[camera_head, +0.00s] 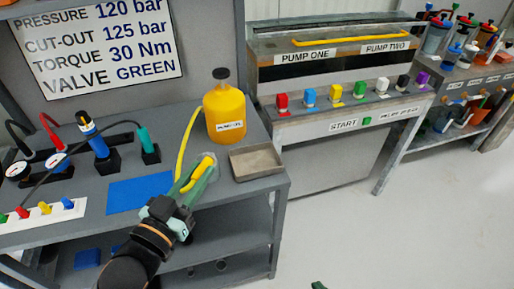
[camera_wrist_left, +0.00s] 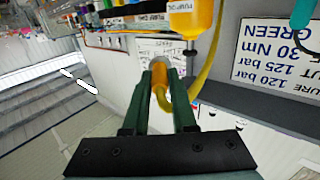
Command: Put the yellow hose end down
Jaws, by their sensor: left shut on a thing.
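My left gripper (camera_head: 203,170) is shut on the yellow hose end (camera_wrist_left: 160,76), with a green finger on each side of it. It holds the end over the right part of the grey bench (camera_head: 262,188), between the blue mat and the metal tray. The yellow hose (camera_head: 186,139) runs up from the gripper to the yellow oil bottle (camera_head: 225,114), and loops right of the fingers in the left wrist view (camera_wrist_left: 208,65). The fingers partly hide the end. Only a small green tip of my right gripper (camera_head: 318,285) shows at the bottom edge; its jaws are cut off.
A blue mat (camera_head: 140,193) and a shallow metal tray (camera_head: 256,162) lie on the bench. Gauges, tools and a strip of coloured knobs (camera_head: 42,212) stand at the left. The pump cabinet (camera_head: 340,100) is behind. Open floor (camera_head: 400,240) lies at the right.

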